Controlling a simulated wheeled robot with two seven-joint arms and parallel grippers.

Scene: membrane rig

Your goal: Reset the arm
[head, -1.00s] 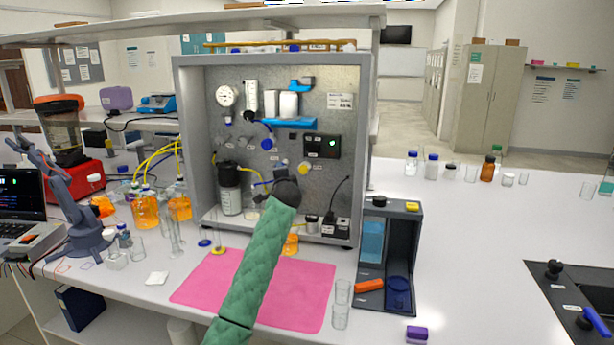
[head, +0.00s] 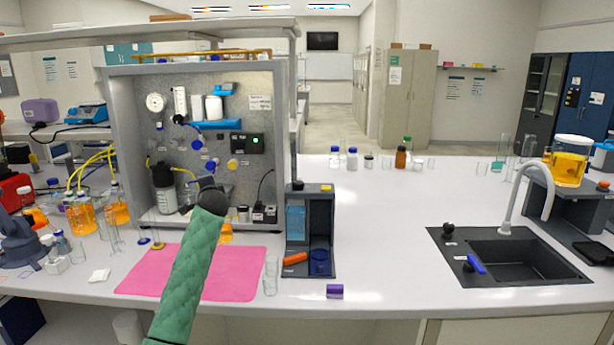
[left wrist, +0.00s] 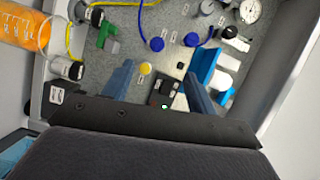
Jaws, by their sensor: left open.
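My left arm in its green quilted sleeve (head: 188,268) rises from the bottom of the head view, over the pink mat, toward the rig panel (head: 229,112). Its dark end (head: 212,198) is in front of the lower part of the panel. The fingers are not distinguishable there. In the left wrist view my left gripper (left wrist: 158,74) has two blue-grey fingers spread apart, with nothing between them. They point at the panel, with a yellow knob (left wrist: 145,68) and a black box with a green light (left wrist: 166,92) beyond. My right gripper is in neither view.
The pink mat (head: 250,282) lies before the rig. A dark stand (head: 324,225) with an orange item (head: 295,259) is right of it. Glass vials (head: 270,270) stand between. A sink (head: 512,258) is at right. The counter between stand and sink is mostly clear.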

